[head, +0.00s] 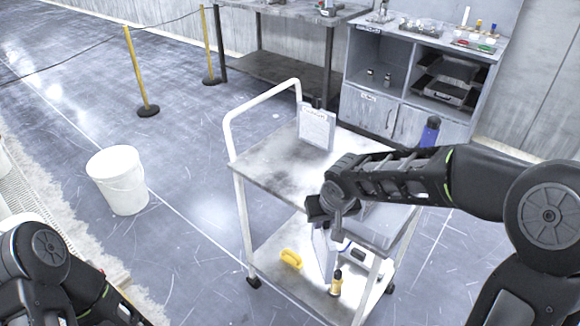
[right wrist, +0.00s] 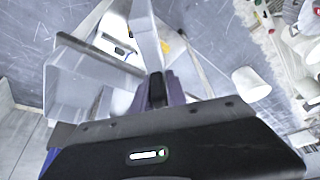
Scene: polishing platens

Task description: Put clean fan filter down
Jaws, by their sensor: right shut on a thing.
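My right gripper (head: 328,212) is over the front edge of a white cart and is shut on a thin, pale grey panel, which I take to be the fan filter (head: 321,246). The panel hangs down from the jaws in front of the lower shelf. In the right wrist view, the panel (right wrist: 145,38) shows edge-on between the fingers (right wrist: 157,90), and its faces are mostly hidden. I cannot tell whether it touches the cart. My left arm shows at the lower left of the head view, but its gripper is out of view.
The cart's top shelf (head: 268,167) holds a clipboard (head: 317,126) and a clear bin (head: 384,226). The lower shelf holds a yellow item (head: 291,258) and a yellow-black bottle (head: 336,283). A white bucket (head: 118,180) stands left. A grey cabinet (head: 372,112) stands behind.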

